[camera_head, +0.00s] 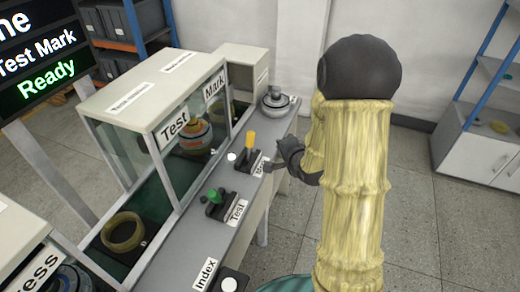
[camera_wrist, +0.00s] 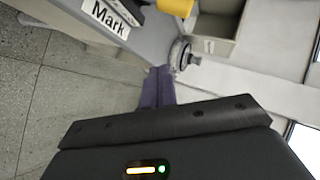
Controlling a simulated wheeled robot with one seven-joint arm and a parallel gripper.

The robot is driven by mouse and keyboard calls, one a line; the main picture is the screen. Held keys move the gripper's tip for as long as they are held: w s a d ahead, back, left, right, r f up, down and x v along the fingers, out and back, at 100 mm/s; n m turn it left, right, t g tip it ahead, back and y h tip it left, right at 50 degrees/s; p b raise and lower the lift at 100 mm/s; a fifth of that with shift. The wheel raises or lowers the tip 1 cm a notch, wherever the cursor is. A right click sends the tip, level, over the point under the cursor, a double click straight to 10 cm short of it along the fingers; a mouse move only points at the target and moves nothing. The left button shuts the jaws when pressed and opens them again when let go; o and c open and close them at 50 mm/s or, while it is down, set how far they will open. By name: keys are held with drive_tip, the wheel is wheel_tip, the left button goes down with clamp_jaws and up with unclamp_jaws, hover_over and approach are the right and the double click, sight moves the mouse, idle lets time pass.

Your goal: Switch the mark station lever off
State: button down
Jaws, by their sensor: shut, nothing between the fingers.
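The mark station lever (camera_head: 250,139) is yellow and stands upright on a small black base on the grey ledge. Its label, partly covered in the head view, reads "Mark" in the wrist view (camera_wrist: 106,16). The yellow lever also shows at the top edge of the wrist view (camera_wrist: 176,7), cut off. My gripper (camera_head: 276,164) is just right of the lever, beside the ledge edge, apart from the lever. In the wrist view its fingers (camera_wrist: 158,78) are together and empty.
A green lever (camera_head: 216,196) with a "Test" label (camera_head: 236,211) stands nearer on the ledge. A round metal part (camera_head: 274,99) sits at the ledge's far end. A glass-sided station (camera_head: 172,128) stands left of the levers. The floor (camera_head: 425,190) to the right is open.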

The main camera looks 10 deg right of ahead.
sight(249, 148)
drive_tip(key=f+m+t, duration=0.1)
drive_tip(key=w+f+m+y+b, duration=0.1)
drive_tip(key=m, duration=0.1)
drive_tip(key=w+f+m+t+b, duration=0.1)
drive_tip(key=shift+w+d+m+t+y, duration=0.2)
drive_tip(key=shift+w+m+t+y, duration=0.1)
drive_tip(key=shift+y, duration=0.1)
drive_tip(key=shift+a, duration=0.15)
drive_tip(key=x, duration=0.9)
drive_tip(key=shift+w, duration=0.15)
drive_tip(key=shift+s+a+r+p, duration=0.2)
drive_tip(key=shift+s+a+p, duration=0.05)
drive_tip(key=shift+a, duration=0.4)
drive_tip(key=shift+s+a+r+p, duration=0.2)
drive_tip(key=shift+s+a+p, duration=0.05)
drive_tip(key=shift+a, duration=0.4)
drive_tip(key=shift+s+a+r, duration=0.1)
drive_tip(key=shift+s+a, duration=0.1)
drive_tip(key=shift+a, duration=0.15)
drive_tip(key=shift+w+d, duration=0.1)
drive_tip(key=shift+b, duration=0.3)
